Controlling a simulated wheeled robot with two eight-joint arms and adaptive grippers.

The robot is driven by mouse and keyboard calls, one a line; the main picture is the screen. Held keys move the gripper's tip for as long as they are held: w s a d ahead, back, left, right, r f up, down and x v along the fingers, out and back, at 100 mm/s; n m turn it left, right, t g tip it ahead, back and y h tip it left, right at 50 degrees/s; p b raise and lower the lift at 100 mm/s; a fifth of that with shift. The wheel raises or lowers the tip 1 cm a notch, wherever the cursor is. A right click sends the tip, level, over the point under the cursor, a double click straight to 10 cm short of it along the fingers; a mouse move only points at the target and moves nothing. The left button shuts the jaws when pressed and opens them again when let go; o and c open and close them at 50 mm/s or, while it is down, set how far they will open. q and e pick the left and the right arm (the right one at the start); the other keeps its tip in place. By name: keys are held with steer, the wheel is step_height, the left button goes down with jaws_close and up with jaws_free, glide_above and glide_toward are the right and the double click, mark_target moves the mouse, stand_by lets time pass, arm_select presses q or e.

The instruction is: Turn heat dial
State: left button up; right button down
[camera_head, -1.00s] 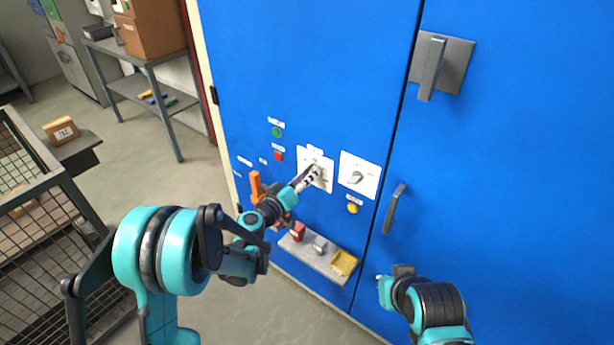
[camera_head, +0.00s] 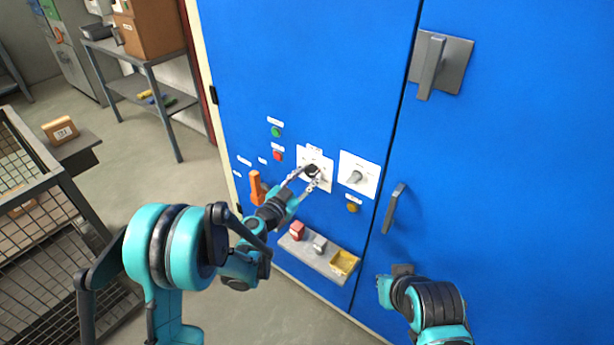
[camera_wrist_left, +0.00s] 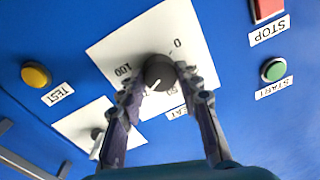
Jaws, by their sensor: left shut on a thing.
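The heat dial (camera_head: 312,171) is a round dark knob on a white plate (camera_head: 328,180) on the blue cabinet door. In the left wrist view the dial (camera_wrist_left: 158,72) has a white pointer mark, with "0" and "100" on the plate around it; the other lettering is partly hidden. My left gripper (camera_head: 313,174) is at the dial, with one finger on each side of it, shut on it; the fingers also show in the left wrist view (camera_wrist_left: 160,80). My right gripper (camera_head: 390,288) is low at the right, away from the dial; its fingers cannot be made out.
A second plate with a grey knob (camera_head: 355,177) is just right of the dial. A yellow button (camera_head: 352,208), green button (camera_head: 276,132), red button (camera_head: 278,155) and orange handle (camera_head: 256,188) are nearby. A small shelf (camera_head: 325,262) juts out below; a door handle (camera_head: 394,208) is to the right.

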arm_select(q)
steer(key=m, duration=0.5)
steer(key=shift+f+m+h, duration=0.15)
steer(key=shift+m+h, duration=0.15)
steer(key=m, duration=0.5)
steer(key=shift+m, duration=0.4)
steer(key=o, duration=1.2)
steer(key=shift+c, duration=0.2)
steer(key=v, duration=0.7)
steer(key=shift+s+a, duration=0.2)
